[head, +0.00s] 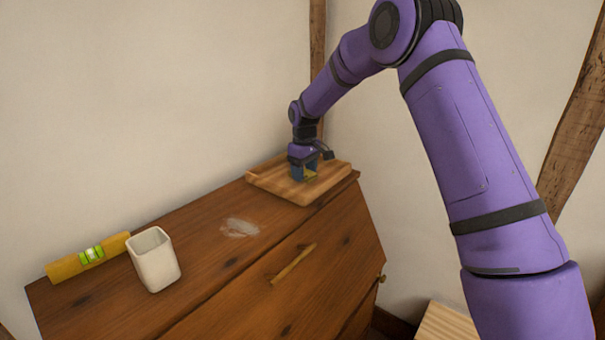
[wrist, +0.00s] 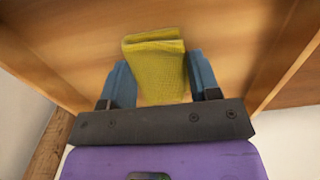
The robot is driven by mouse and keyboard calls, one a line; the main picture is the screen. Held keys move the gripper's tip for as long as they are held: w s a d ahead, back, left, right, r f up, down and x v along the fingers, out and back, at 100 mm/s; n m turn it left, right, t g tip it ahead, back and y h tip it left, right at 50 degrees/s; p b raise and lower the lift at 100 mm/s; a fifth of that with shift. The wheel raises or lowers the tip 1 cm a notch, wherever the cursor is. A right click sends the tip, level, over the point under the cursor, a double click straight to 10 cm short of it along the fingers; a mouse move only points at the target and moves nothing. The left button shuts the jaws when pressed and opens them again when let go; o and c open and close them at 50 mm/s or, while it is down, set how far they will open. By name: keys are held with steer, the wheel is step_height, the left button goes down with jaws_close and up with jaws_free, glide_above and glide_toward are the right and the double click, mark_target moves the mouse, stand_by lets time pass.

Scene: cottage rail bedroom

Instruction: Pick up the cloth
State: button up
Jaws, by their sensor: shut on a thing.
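The cloth (wrist: 158,72) is a folded yellow-green piece with a woven texture. In the wrist view it sits between the two blue fingers of my gripper (wrist: 160,82), which is shut on it. In the head view my gripper (head: 305,172) points down over a wooden board (head: 277,184) at the far right end of the dresser top. Only a small yellowish bit of the cloth (head: 311,176) shows there between the fingers. I cannot tell whether the cloth touches the board.
The wooden dresser (head: 205,240) carries a white cup (head: 154,262) and a yellow spirit level (head: 88,258) at the left. A pale smudge (head: 239,228) marks the middle of its top. The wall stands close behind. A wooden post (head: 317,40) rises behind my gripper.

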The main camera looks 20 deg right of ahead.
steer(key=shift+r, duration=0.1)
steer(key=shift+r, duration=1.8)
steer(key=s+r, duration=0.1)
steer(key=s, duration=1.5)
steer(key=shift+a, duration=0.3)
steer(key=shift+r, duration=0.1)
steer(key=shift+o, duration=1.4)
steer(key=shift+c, duration=1)
steer(key=shift+s, duration=0.15)
